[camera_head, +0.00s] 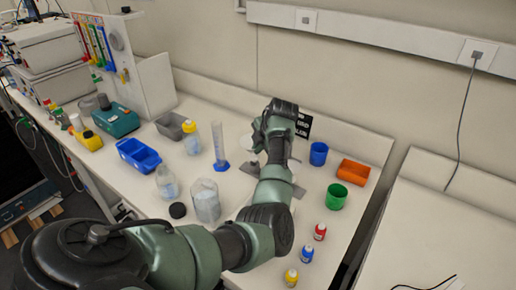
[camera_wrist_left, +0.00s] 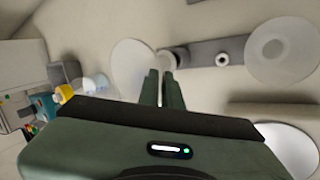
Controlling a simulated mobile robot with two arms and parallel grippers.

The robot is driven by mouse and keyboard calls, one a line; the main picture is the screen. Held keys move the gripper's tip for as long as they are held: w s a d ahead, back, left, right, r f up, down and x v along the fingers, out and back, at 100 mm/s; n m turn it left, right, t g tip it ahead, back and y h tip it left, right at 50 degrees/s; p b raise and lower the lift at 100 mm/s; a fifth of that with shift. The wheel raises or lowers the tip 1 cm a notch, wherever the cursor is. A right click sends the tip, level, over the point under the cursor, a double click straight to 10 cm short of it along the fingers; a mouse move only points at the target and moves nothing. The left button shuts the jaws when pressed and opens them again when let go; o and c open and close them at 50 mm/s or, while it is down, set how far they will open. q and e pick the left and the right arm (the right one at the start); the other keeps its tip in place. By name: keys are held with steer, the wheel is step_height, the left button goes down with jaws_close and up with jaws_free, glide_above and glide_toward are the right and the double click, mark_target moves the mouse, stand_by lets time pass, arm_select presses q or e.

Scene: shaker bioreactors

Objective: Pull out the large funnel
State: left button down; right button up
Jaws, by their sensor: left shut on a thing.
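My left gripper (camera_head: 262,146) is over the grey funnel stand (camera_head: 256,191) on the bench, with its fingertips mostly hidden by my own arm in the head view. In the left wrist view its two fingers (camera_wrist_left: 161,84) are close together, shut at the near edge of a pale round funnel (camera_wrist_left: 130,62). The grey bar of the stand (camera_wrist_left: 237,47) runs beside it, with a small white ring-like piece on it. Another wide translucent funnel (camera_wrist_left: 283,50) is at the right, and a white round shape (camera_wrist_left: 290,148) lies below it. My right gripper is not in view.
Small capped bottles stand near the front edge.

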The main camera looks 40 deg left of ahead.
arm_select(q)
steer(key=shift+r, duration=0.25)
steer(key=shift+r+p, duration=1.1)
steer(key=shift+r, duration=0.3)
